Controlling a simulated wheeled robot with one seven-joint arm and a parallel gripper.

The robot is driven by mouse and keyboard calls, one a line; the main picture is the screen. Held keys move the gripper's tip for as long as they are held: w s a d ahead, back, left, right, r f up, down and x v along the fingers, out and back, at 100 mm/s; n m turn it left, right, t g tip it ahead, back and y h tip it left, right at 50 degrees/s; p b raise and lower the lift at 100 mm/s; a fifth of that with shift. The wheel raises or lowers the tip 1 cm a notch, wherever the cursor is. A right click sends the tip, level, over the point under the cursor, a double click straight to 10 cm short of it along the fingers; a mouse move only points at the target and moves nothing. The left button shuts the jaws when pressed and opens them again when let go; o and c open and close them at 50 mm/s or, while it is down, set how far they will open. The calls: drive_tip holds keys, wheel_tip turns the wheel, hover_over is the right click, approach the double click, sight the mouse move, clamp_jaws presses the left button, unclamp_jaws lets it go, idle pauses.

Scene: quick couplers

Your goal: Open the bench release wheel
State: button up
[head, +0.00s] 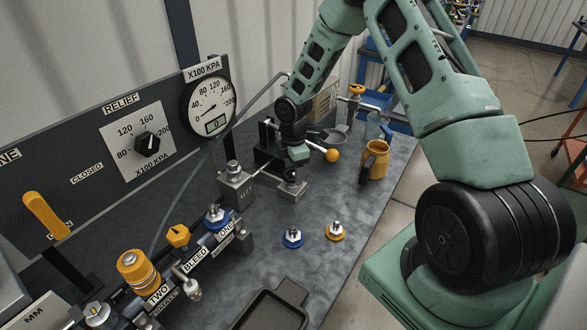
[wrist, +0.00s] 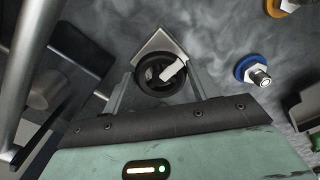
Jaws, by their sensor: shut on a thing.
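The bench release wheel (wrist: 150,78) is a small black handwheel with a pale bar across it, seen from above in the wrist view. It sits on a square metal block (wrist: 155,42), which also shows in the head view (head: 291,190) on the grey bench. My gripper (wrist: 160,85) points down over it, with one finger on each side of the wheel, shut on its rim. In the head view my gripper (head: 293,170) hides most of the wheel. The exact finger contact is partly hidden by the gripper body.
A yellow-knobbed lever (head: 332,155) and a yellow jug (head: 374,160) are behind to the right. A metal block (head: 236,187) stands close left. A dark tray (head: 270,312) lies in front.

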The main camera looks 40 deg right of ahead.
sight(293, 172)
idle(0.3)
drive_tip(key=o, duration=1)
wheel_tip(293, 172, up, 18)
drive_tip(key=b, duration=0.2)
drive_tip(key=shift+f+b, duration=0.25)
drive_tip(key=shift+b, duration=0.05)
drive_tip(key=s+a+r+m, duration=0.1)
drive_tip(key=s+a, duration=0.4)
drive_tip(key=a, duration=0.4)
drive_tip(key=s+a+r+m, duration=0.1)
drive_tip(key=s+a, duration=0.4)
drive_tip(key=a, duration=0.4)
drive_tip(key=s+a+m, duration=0.2)
drive_tip(key=s+a, duration=0.1)
drive_tip(key=s, duration=0.4)
drive_tip(key=s+a+m, duration=0.1)
drive_tip(key=s+a, duration=0.2)
drive_tip(key=s, duration=0.3)
drive_tip(key=s+a+m, duration=0.2)
drive_tip(key=s, duration=0.5)
drive_tip(key=shift+s+a+f+m+y+b, duration=0.1)
drive_tip(key=shift+s+a+m+y+b, duration=0.2)
drive_tip(key=shift+s+a, duration=0.1)
